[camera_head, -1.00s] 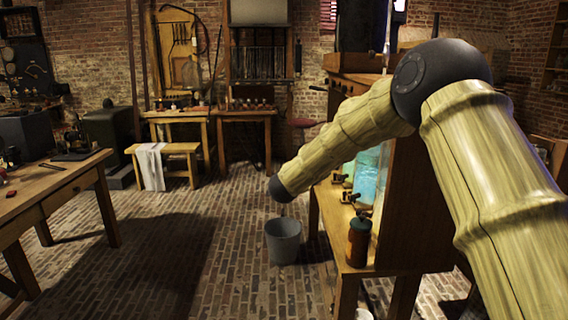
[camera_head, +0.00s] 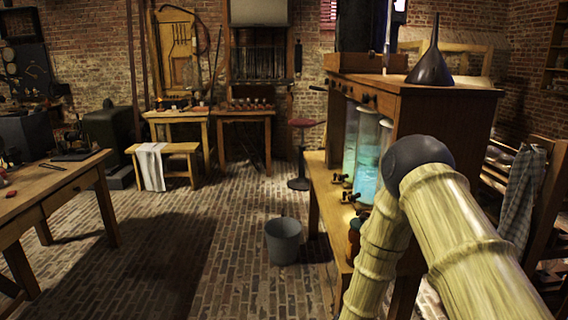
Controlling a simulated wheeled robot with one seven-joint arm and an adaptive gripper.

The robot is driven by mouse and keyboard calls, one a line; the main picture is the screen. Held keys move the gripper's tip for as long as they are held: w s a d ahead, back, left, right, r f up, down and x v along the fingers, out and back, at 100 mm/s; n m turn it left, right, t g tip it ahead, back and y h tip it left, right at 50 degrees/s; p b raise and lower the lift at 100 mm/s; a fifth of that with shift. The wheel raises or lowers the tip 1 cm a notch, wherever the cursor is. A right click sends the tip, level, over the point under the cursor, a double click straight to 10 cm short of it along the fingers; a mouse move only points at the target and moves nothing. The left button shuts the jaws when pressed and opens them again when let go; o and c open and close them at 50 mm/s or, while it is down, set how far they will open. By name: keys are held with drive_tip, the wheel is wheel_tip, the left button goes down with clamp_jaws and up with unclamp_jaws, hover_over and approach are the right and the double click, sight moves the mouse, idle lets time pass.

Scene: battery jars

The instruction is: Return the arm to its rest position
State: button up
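My arm shows at the lower right, folded at a dark elbow joint, with its bamboo-like links running down out of the frame. My gripper is not in view. Glass battery jars (camera_head: 366,160) with blue-green liquid stand on the wooden bench (camera_head: 322,185), just left of my elbow. Small black clamps or taps sit in front of them. A dark bottle with a reddish part (camera_head: 354,238) on the bench is partly hidden behind my arm.
A grey bucket (camera_head: 284,241) stands on the brick floor left of the bench. A dark funnel (camera_head: 430,62) stands on the wooden cabinet (camera_head: 440,110). A checked cloth (camera_head: 522,190) hangs at the right. A stool (camera_head: 301,160) stands behind. The floor at centre left is clear.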

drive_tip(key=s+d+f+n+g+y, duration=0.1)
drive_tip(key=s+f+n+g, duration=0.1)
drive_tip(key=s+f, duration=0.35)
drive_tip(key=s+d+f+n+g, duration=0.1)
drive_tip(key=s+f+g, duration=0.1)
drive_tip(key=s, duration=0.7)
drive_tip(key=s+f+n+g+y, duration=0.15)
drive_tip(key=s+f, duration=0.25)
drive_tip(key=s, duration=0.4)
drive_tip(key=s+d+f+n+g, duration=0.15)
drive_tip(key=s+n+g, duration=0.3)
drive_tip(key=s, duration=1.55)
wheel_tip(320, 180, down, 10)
drive_tip(key=b, duration=1)
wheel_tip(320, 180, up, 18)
drive_tip(key=p, duration=1.8)
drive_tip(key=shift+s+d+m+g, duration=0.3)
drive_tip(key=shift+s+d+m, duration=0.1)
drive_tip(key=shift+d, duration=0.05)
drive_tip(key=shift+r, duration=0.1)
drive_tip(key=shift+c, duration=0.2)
